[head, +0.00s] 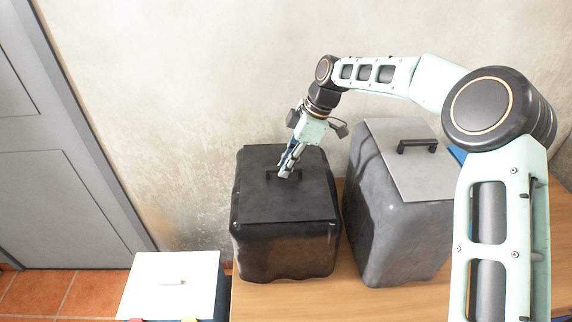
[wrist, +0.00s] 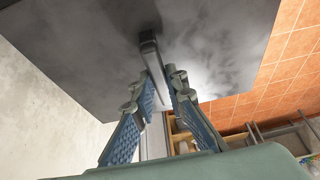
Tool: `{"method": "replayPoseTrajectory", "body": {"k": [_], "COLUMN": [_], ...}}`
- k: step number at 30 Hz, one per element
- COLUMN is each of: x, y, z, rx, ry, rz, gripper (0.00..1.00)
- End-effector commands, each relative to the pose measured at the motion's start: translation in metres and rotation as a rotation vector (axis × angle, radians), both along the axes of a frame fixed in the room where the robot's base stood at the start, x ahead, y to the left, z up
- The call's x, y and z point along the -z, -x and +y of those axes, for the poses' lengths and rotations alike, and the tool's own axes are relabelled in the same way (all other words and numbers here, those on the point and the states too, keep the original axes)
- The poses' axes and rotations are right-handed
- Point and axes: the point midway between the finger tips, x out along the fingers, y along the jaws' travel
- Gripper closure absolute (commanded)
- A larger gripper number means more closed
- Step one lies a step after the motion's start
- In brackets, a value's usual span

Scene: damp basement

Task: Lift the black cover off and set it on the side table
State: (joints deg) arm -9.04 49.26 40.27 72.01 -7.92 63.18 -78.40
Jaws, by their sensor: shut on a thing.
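The black cover (head: 262,208) is a flat dark lid on top of a black bin (head: 285,258) on the wooden table. It looks level, and I see no clear gap under it. My gripper (head: 285,172) is shut on the cover's dark bar handle (head: 271,174) near its middle. In the wrist view, my gripper's blue-padded fingers (wrist: 160,88) close around the handle (wrist: 148,50), and the cover's dark underside or top face (wrist: 80,50) fills the upper part. A low white-topped surface (head: 150,300), possibly the side table, stands at the lower left.
A grey bin (head: 385,235) with a light grey handled lid (head: 405,185) stands close to the right of the black bin. The wooden table's (head: 290,302) front strip is bare. A wall rises behind.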

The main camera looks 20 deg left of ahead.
Motion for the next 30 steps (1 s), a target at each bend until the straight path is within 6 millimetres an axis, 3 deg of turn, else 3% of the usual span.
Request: {"method": "replayPoseTrajectory", "body": {"k": [8, 30], "x": [-0.009, -0.094], "y": [0.0, 0.0], "z": [0.0, 0.001], "rx": [0.0, -0.001], "ry": [0.0, -0.001], "rz": [-0.001, -0.001], "gripper": [1.0, 1.0]}}
